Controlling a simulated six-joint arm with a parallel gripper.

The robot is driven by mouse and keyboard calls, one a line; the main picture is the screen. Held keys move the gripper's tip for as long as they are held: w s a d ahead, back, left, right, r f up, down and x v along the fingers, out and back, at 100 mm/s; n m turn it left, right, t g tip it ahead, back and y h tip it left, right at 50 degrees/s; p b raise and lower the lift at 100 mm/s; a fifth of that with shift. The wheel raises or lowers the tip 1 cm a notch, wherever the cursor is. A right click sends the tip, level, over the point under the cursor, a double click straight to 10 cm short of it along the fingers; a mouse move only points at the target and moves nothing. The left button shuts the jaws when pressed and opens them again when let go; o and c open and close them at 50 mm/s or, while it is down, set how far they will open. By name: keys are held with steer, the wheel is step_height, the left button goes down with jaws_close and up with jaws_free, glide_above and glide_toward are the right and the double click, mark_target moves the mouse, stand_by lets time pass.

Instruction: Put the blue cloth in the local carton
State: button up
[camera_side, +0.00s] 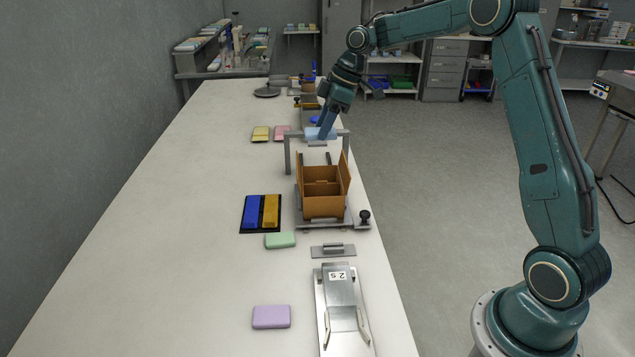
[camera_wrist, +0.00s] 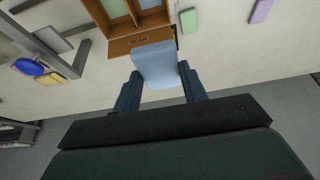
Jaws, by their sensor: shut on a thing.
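The light blue cloth, a flat rounded pad (camera_side: 313,133), is held between the fingers of my gripper (camera_side: 326,124), above the table. In the wrist view the cloth (camera_wrist: 155,62) sticks out ahead of both fingers. The open brown carton (camera_side: 323,207) stands on a grey plate, nearer the side camera than my gripper. Its flaps are raised and a divider shows inside. In the wrist view the carton (camera_wrist: 122,45) is just beyond the cloth, with a labelled flap facing me. Pale green and pale blue pieces show in its compartments.
A grey frame (camera_side: 287,155) stands between my gripper and the carton. A black tray (camera_side: 261,231) holds blue and yellow blocks. Green (camera_side: 280,240), purple (camera_side: 271,316), yellow (camera_side: 260,134) and pink (camera_side: 283,132) pads lie about. A metal chute (camera_side: 342,310) is in front. The table's left side is clear.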

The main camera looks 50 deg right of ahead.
step_height(320, 180, down, 10)
steer(key=shift+d+f, duration=0.2)
steer(key=shift+d, duration=0.25)
steer(key=shift+f, duration=0.1)
steer(key=shift+f, duration=1.55)
steer(key=shift+f, duration=0.7)
stand_by(0.8)
steer(key=o, duration=1)
steer(key=shift+o, duration=0.2)
steer(key=c, duration=0.3)
